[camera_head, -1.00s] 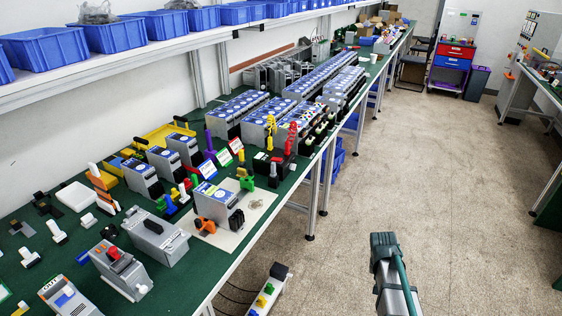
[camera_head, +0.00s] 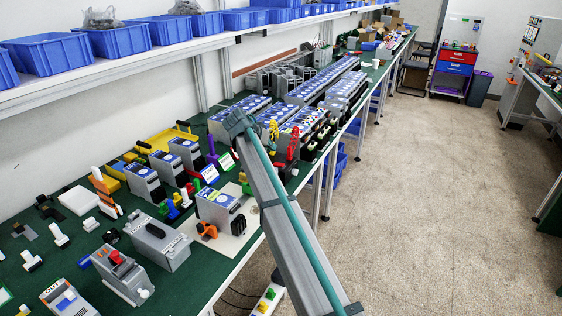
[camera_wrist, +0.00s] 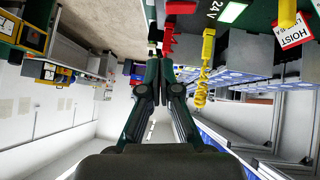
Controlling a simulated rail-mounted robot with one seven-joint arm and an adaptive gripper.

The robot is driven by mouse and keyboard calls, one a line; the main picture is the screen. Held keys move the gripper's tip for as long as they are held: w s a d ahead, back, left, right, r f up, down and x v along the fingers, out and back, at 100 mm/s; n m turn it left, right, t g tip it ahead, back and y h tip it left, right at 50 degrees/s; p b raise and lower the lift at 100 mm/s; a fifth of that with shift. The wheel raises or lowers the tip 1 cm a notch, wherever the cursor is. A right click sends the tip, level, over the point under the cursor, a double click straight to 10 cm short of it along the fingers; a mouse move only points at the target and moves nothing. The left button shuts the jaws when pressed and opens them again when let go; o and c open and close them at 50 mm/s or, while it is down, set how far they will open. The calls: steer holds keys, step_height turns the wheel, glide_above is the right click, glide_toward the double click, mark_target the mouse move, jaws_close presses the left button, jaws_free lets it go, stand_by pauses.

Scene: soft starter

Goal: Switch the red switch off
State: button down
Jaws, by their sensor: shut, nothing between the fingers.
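A red switch (camera_head: 116,257) sits on top of a grey box (camera_head: 125,275) at the near left of the green bench in the head view. Another red, upright piece (camera_head: 292,143) stands beside a yellow one (camera_head: 273,131) further along the bench. A red piece (camera_wrist: 168,40) and a yellow piece with a coiled lower part (camera_wrist: 204,68) also show in the wrist view. I cannot tell which red part is the task's switch. My gripper (camera_wrist: 158,62) is shut and empty, with its tips close to the red piece in that picture; contact cannot be told. The gripper's fingers are not clear in the head view.
Several grey devices with blue faces (camera_head: 145,184) crowd the green bench. A shelf (camera_head: 150,58) with blue bins runs above it. My arm crosses the bench's front edge. The floor (camera_head: 430,190) at the right is clear.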

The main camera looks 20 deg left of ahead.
steer(key=shift+a+r, duration=0.55)
steer(key=shift+a, duration=0.05)
steer(key=p, duration=0.4)
glide_above(281, 166)
steer(key=f, duration=0.7)
steer(key=shift+w+a, duration=0.15)
steer(key=shift+a, duration=0.2)
steer(key=shift+d+f+p, duration=0.25)
steer(key=shift+f+p, duration=0.1)
steer(key=shift+f, duration=0.8)
steer(key=shift+d+f, duration=0.1)
steer(key=shift+f, duration=0.75)
